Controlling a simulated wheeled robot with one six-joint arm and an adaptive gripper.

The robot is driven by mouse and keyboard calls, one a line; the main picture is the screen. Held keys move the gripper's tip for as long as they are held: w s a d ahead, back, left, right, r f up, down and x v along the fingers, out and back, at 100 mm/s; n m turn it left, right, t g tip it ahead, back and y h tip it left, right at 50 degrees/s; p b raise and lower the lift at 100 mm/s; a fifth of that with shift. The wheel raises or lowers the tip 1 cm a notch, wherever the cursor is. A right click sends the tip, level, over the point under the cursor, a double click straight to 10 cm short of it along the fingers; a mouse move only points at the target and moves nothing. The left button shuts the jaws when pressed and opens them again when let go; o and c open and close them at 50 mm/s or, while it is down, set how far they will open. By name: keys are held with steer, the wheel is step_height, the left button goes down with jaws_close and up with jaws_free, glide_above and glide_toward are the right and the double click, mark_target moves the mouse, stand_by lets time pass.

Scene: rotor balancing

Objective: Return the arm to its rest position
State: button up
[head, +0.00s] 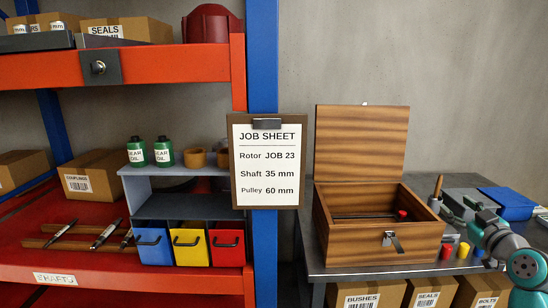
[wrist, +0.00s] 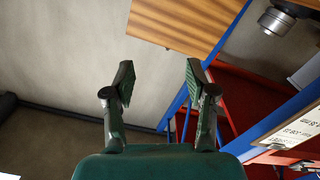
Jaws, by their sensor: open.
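My gripper (wrist: 158,85) is open in the wrist view, with its two dark fingers apart and nothing between them. Beyond the fingers are the wall and the tilted shelf frame, well away from them. In the head view my teal and grey arm (head: 518,262) shows at the lower right edge, in front of the table's right side. The gripper itself is not clear in the head view.
A wooden box (head: 362,232) with its lid up stands on the grey table (head: 372,270). A job sheet (head: 267,160) hangs on a blue post. Left are orange shelves (head: 115,68) with shafts, bins and cartons.

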steer(key=s+a+f+m, duration=0.1)
steer(key=s+a+f, duration=0.2)
steer(key=f, duration=0.4)
steer(key=s+a+f+m+g+h, duration=0.1)
steer(key=s+a+f, duration=0.15)
steer(key=f, duration=0.35)
steer(key=s+a+f+m, duration=0.1)
steer(key=s+a+f, duration=0.25)
steer(key=f, duration=0.35)
steer(key=s+a+f+m+g+h, duration=0.1)
steer(key=s+a+f+m, duration=0.1)
steer(key=s+a+f, duration=1.15)
steer(key=s, duration=0.8)
steer(key=s+a+f, duration=0.2)
steer(key=s+a, duration=0.1)
steer(key=s, duration=0.6)
steer(key=s+a+r+y, duration=0.1)
steer(key=s+a+r, duration=0.1)
steer(key=s, duration=0.7)
steer(key=s+a+r+g+y, duration=0.1)
steer(key=s+a+r, duration=0.1)
steer(key=s+r, duration=0.3)
steer(key=s, duration=0.4)
steer(key=shift+s+r+n, duration=0.15)
steer(key=shift+r+n, duration=0.15)
